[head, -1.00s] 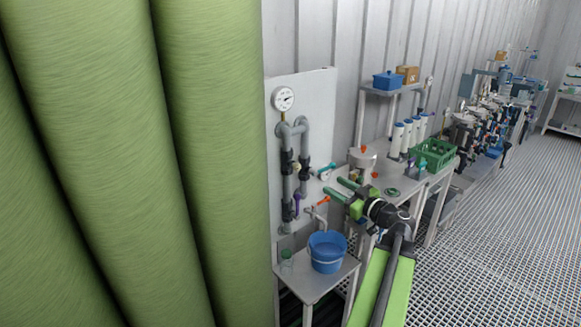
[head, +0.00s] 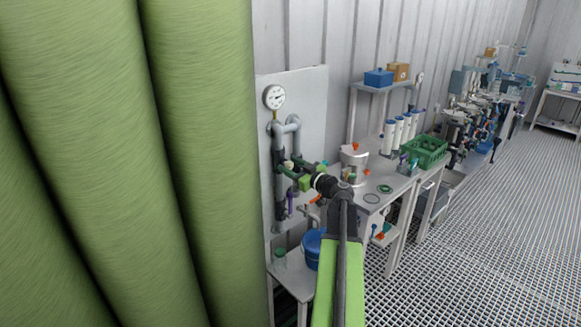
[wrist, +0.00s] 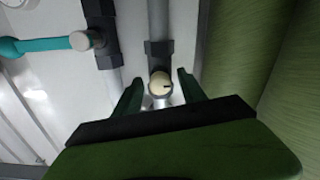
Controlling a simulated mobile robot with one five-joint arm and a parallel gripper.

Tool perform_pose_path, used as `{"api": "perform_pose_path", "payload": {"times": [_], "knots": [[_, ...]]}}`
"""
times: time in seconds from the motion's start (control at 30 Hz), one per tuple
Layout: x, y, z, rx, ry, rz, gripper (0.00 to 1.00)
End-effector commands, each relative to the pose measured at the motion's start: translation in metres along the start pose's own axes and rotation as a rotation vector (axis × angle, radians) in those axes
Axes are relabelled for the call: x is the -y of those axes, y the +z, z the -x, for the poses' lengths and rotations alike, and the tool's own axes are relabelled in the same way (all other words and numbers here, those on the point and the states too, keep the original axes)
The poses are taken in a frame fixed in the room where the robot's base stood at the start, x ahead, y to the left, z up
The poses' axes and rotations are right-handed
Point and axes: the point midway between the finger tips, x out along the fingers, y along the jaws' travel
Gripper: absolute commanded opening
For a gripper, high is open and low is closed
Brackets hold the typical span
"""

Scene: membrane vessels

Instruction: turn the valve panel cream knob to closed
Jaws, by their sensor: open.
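The cream knob (wrist: 160,84) sits on a dark valve body on a grey pipe, with a short dark mark on its face. In the wrist view it lies between the two green fingers of my gripper (wrist: 158,88), which are apart; I cannot tell whether they touch it. In the head view my gripper (head: 291,172) is at the valve panel (head: 311,110), and the cream knob (head: 289,165) shows only in small part beside the fingers.
A teal-handled valve (wrist: 35,45) is left of the knob in the wrist view. Purple (head: 290,203) and orange (head: 315,199) handles are below my gripper. A blue bucket (head: 312,250) stands on a low table. Large green cylinders (head: 195,150) fill the left.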

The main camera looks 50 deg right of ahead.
Motion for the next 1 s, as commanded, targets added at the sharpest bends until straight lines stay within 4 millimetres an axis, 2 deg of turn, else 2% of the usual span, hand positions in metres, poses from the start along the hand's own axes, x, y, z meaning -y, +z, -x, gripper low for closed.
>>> {"api": "perform_pose_path", "payload": {"times": [0.2, 0.57, 1.0], "knots": [[0.0005, -0.0001, -0.0004, 0.0, -0.001, 0.0, 0.49], [0.001, -0.0002, -0.0005, 0.0, -0.002, 0.0, 0.01], [0.0018, -0.0006, -0.0015, -0.001, -0.002, -0.049, 0.0]]}}
